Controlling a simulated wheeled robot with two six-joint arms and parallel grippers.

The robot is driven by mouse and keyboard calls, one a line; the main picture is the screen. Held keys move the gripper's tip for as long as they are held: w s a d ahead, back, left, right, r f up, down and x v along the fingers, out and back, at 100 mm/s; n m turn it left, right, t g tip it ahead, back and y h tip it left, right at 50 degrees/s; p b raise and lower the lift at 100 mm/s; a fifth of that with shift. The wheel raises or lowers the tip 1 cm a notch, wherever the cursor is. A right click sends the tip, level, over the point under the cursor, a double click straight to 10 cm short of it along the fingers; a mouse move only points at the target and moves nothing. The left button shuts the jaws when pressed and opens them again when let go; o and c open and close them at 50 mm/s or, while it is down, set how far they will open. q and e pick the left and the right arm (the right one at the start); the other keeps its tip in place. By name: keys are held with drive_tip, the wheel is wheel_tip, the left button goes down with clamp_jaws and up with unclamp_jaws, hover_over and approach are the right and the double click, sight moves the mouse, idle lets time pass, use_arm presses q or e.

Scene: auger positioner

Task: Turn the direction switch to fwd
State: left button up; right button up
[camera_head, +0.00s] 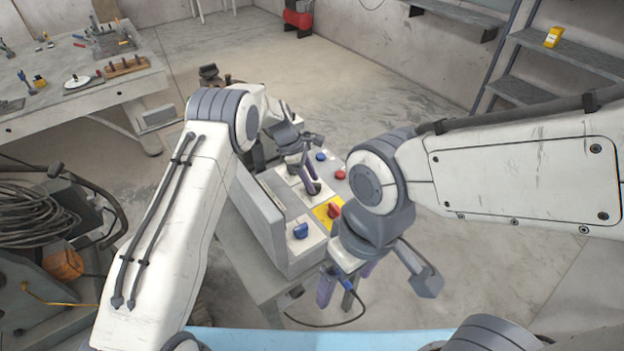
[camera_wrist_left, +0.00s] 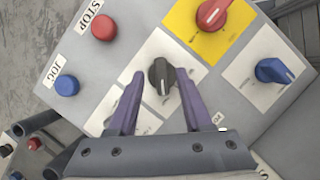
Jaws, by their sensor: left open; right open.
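The control panel (camera_head: 281,256) stands on a small table in the middle of the head view. In the left wrist view a black rotary switch (camera_wrist_left: 161,76) sits on a white plate. Its fine lettering is too small to read, so I cannot confirm it is the direction switch. My left gripper (camera_wrist_left: 158,80) is open, with one purple finger on each side of the black switch; contact cannot be told. In the head view my left gripper (camera_head: 311,184) reaches down over the panel. My right gripper (camera_head: 346,284) is open and empty at the panel's near right side.
The panel also carries a red switch (camera_wrist_left: 212,13) on yellow, a blue switch (camera_wrist_left: 274,71), a red STOP button (camera_wrist_left: 104,27) and a blue JOG button (camera_wrist_left: 67,86). A workbench (camera_head: 60,72) with tools stands back left. Coiled cable (camera_head: 40,215) lies at left. Floor at right is clear.

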use_arm(q)
drive_tip(key=b+v, duration=0.2)
drive_tip(key=v, duration=0.8)
drive_tip(key=shift+w+a+r, duration=0.1)
drive_tip(key=shift+a, duration=0.05)
